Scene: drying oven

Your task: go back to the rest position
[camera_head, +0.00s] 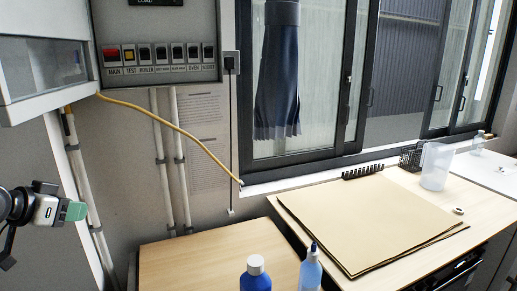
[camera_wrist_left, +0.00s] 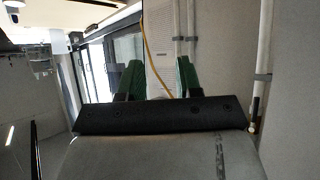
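My left gripper (camera_head: 76,211) shows at the left edge of the head view, in the air in front of the wall. It is seen from the side, with green fingertips pointing right. In the left wrist view, the two green fingers of this gripper (camera_wrist_left: 159,76) stand apart with nothing between them, so it is open and empty. My right gripper is not in view.
A wooden counter (camera_head: 185,262) holds a blue bottle (camera_head: 256,276) and a light blue bottle (camera_head: 310,272). Cardboard sheets (camera_head: 365,215) and a clear beaker (camera_head: 436,166) lie to the right. A switch panel (camera_head: 160,55), pipes (camera_head: 180,160) and a yellow cable (camera_head: 185,132) are on the wall.

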